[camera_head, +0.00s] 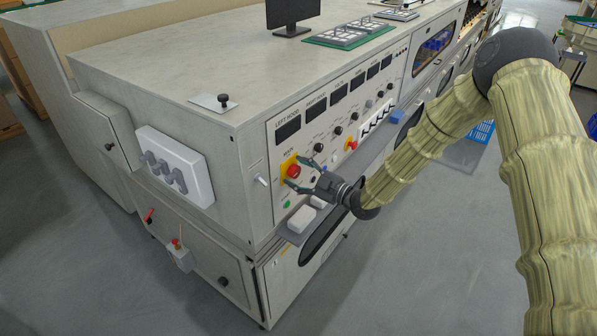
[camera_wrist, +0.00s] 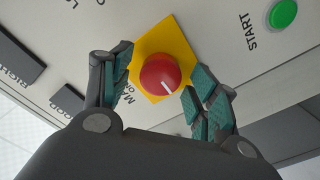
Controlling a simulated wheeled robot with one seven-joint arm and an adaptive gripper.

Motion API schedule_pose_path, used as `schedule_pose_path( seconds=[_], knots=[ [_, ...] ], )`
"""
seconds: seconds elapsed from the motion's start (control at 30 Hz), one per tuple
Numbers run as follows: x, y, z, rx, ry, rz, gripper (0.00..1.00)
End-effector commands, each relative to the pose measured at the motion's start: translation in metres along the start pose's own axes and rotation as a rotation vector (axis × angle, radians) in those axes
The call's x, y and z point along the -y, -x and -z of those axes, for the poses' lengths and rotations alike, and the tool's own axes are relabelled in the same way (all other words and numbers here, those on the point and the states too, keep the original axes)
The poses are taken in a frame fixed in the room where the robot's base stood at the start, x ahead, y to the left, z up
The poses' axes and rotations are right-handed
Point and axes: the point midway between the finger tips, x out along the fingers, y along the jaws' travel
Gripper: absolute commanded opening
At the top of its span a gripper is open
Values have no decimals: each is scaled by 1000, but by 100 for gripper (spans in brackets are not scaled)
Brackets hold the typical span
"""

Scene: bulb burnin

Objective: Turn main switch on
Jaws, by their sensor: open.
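The main switch (camera_head: 293,170) is a round red knob on a yellow plate, on the front panel of the grey machine under the word MAIN. In the wrist view the red knob (camera_wrist: 165,75) carries a white mark line that slants. My gripper (camera_head: 302,180) is in front of the knob. In the wrist view its two teal-padded fingers (camera_wrist: 160,88) are open, one on each side of the knob. The right finger is close to the knob's edge; I cannot tell whether it touches.
A green START button (camera_wrist: 283,13) is near the switch in the wrist view. Several dark displays (camera_head: 315,108) and small knobs line the panel. A ledge (camera_head: 310,215) with white blocks juts out below. Open floor (camera_head: 400,270) lies in front of the machine.

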Motion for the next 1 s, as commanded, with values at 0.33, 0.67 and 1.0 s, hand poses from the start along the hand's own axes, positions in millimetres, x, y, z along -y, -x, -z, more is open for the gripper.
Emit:
schedule_pose_path(
  seconds=[0.33,0.67,1.0],
  knots=[
    [0,-3,0,1,0,0,60],
    [0,-3,0,1,0,0,14],
    [1,-3,-2,1,-58,0,14]
  ],
)
